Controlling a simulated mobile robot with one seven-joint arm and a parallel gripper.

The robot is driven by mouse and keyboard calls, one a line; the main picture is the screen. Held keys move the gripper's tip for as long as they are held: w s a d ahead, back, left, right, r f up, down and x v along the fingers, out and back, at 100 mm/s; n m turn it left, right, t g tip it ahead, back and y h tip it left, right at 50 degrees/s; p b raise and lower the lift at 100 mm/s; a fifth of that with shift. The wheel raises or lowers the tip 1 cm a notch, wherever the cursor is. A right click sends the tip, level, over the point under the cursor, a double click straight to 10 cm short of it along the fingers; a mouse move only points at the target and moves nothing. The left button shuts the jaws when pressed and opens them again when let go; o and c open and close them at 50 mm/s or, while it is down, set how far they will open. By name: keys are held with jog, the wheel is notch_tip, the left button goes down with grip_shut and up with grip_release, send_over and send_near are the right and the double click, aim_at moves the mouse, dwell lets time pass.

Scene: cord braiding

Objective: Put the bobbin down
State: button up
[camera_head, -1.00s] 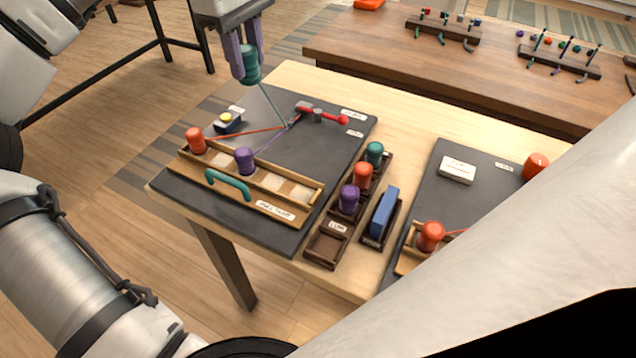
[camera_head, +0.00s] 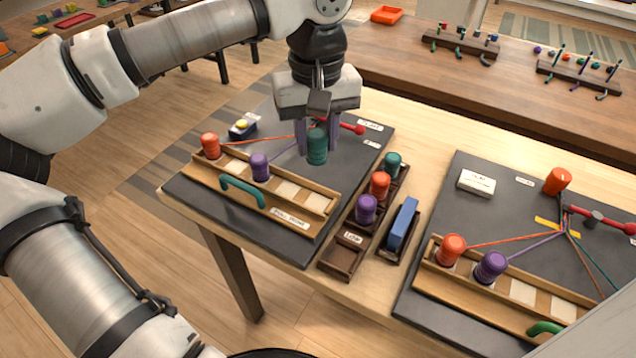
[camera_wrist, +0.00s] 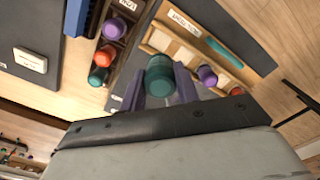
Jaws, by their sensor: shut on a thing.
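My gripper (camera_head: 318,140) is shut on a teal bobbin (camera_head: 317,147), held upright above the left dark board (camera_head: 286,242). The held bobbin also shows between the purple fingers in the wrist view (camera_wrist: 160,77). In front of it in the head view is the wooden rack (camera_head: 250,196) with a teal handle (camera_head: 243,191). An orange bobbin (camera_head: 210,146) and a purple bobbin (camera_head: 260,167) stand in the rack's left part. Pale, empty places lie to their right. My gripper hides part of the cord junction by the red-tipped post (camera_head: 357,129).
A second board (camera_head: 415,290) with a similar rack lies at right.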

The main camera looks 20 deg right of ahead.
notch_tip(320, 180, down, 10)
jog(key=shift+f, duration=0.2)
dwell(0.3)
jog(key=shift+f, duration=0.35)
jog(key=o, duration=1)
jog(key=shift+b, duration=0.3)
jog(key=shift+r+p, duration=0.5)
notch_tip(320, 180, up, 12)
jog(key=shift+f+b, duration=0.1)
jog(key=shift+b, duration=0.35)
